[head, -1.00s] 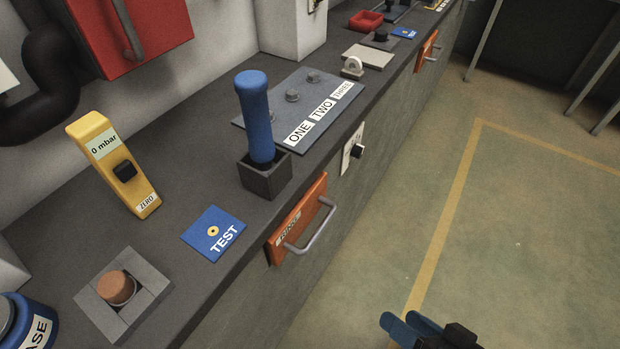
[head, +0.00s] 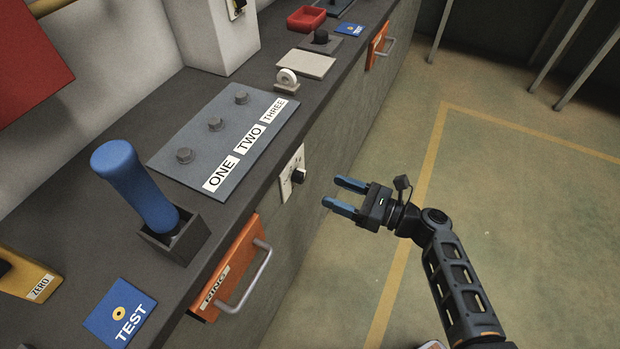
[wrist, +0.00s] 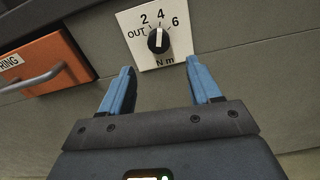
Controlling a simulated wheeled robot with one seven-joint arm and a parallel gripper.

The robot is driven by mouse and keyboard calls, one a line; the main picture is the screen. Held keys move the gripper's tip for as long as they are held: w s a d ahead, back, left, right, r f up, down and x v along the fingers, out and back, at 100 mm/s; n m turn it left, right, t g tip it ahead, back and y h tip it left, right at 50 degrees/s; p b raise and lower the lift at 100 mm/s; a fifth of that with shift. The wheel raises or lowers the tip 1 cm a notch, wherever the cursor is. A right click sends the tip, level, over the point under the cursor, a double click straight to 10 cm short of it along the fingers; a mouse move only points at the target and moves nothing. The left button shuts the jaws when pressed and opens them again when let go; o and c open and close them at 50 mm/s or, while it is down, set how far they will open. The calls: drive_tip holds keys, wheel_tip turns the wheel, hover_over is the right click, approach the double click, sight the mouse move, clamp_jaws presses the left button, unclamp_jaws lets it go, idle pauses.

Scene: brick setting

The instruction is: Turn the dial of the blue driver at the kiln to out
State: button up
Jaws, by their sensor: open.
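The blue driver (head: 135,185) stands tilted in a dark square holder (head: 178,240) on the bench top. A black dial (head: 299,177) sits on a white plate (head: 287,185) on the bench's front face. In the wrist view the dial (wrist: 158,40) is ringed by OUT, 2, 4 and 6, with N m below. Its white mark points up, close to 4. My gripper (head: 333,191) is open and empty in front of the bench, apart from the dial. In the wrist view its blue fingers (wrist: 160,66) lie below the dial, one to each side.
An orange RING drawer (head: 228,270) with a metal handle is left of the dial. A bolt plate (head: 215,145) marked ONE, TWO, THREE lies above it on the bench. A blue TEST card (head: 120,310) lies nearer.

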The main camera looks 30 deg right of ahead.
sight(304, 179)
drive_tip(key=shift+x, duration=3.95)
drive_tip(key=shift+r, duration=0.1)
drive_tip(key=c, duration=1)
